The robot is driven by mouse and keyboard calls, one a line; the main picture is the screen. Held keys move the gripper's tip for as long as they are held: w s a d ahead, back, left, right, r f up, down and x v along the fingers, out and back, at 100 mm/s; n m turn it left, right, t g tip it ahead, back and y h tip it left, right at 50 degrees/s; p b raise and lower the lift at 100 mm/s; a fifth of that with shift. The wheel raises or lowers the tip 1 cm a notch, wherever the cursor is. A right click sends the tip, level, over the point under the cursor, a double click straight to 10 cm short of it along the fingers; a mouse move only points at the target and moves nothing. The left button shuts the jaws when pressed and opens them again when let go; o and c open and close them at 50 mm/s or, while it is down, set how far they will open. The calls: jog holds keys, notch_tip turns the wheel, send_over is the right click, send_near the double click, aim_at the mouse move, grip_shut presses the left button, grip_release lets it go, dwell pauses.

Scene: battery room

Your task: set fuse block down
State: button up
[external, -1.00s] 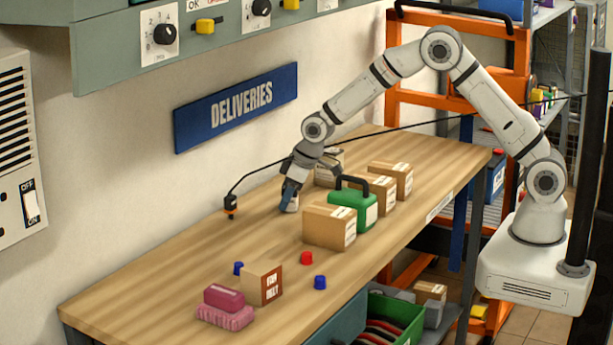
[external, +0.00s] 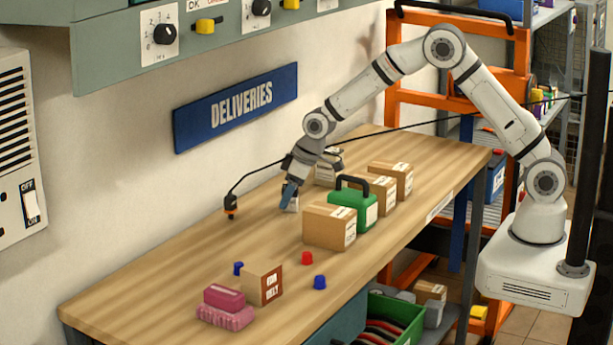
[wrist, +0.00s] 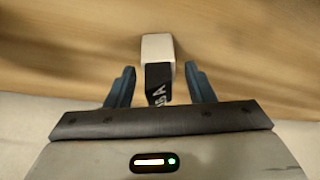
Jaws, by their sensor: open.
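The fuse block, white with a black lettered part, stands on the wooden table near the wall in the external view (external: 293,206). In the wrist view the fuse block (wrist: 157,48) lies between and slightly beyond the fingertips. My gripper (external: 289,190) is just over it, pointing down. In the wrist view my gripper (wrist: 159,86) has its two blue fingers apart, with gaps on both sides of the block. The block's far side and base are partly hidden.
A brown box (external: 328,227) and a green case (external: 352,208) stand right of the gripper, with more boxes behind. A black cable with a plug (external: 231,206) hangs to the left. The front left of the table (external: 150,284) is mostly clear.

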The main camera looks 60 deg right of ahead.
jog(key=b+v, duration=0.1)
jog(key=v, duration=1)
jog(key=s+d+r+m, duration=0.1)
jog(key=s+d+r, duration=0.15)
jog(key=s, duration=0.25)
jog(key=s+d+r+h, duration=0.1)
jog(key=s+d+r, duration=0.1)
jog(key=s+d, duration=0.3)
jog(key=s+d+r+m, duration=0.1)
jog(key=s+d+r, duration=0.15)
jog(key=s, duration=0.35)
jog(key=s+d+f+m, duration=0.1)
jog(key=s+d, duration=0.2)
jog(key=s, duration=0.6)
jog(key=s+d+m+g, duration=0.1)
jog(key=s+d, duration=0.2)
jog(key=s, duration=0.7)
jog(key=shift+d+f+h, duration=0.3)
jog(key=shift+f+h, duration=0.05)
jog(key=shift+h, duration=0.05)
